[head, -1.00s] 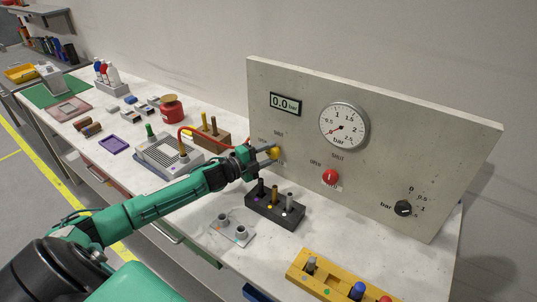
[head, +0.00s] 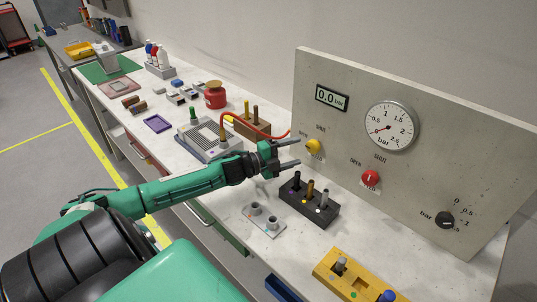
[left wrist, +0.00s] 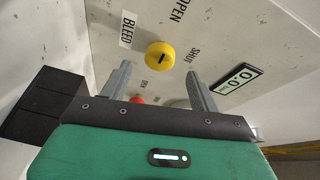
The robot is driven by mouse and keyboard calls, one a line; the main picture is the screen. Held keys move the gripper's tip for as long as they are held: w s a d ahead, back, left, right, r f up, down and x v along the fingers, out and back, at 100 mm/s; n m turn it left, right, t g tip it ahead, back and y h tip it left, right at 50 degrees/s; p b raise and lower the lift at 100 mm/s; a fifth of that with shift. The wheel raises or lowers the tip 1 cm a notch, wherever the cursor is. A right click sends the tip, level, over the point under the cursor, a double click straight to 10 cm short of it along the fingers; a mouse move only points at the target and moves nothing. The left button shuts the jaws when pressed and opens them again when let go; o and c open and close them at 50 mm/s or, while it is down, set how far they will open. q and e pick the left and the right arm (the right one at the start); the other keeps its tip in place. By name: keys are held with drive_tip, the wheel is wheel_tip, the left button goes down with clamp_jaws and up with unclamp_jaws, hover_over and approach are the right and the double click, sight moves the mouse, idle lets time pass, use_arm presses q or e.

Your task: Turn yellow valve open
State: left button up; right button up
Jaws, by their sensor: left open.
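The yellow valve (head: 313,146) is a round knob on the upright grey panel, under a SHUT label. In the left wrist view the yellow valve (left wrist: 160,55) shows a short dark mark on its face, with OPEN, SHUT and BLEED labels around it. My left gripper (head: 298,152) is open and empty, its fingers pointing at the panel just left of the valve. In the left wrist view the valve lies beyond and between the fingertips (left wrist: 158,73), and no contact shows. The panel display (head: 332,98) reads 0.0 bar. My right gripper is out of view.
The panel also carries a round gauge (head: 391,126), a red knob (head: 370,178) and a black knob (head: 445,220). A black block with pegs (head: 310,206) stands below the left gripper. A red hose (head: 262,133) runs behind it.

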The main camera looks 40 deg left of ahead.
use_arm(q)
drive_tip(key=b+v, duration=0.1)
drive_tip(key=v, duration=0.7)
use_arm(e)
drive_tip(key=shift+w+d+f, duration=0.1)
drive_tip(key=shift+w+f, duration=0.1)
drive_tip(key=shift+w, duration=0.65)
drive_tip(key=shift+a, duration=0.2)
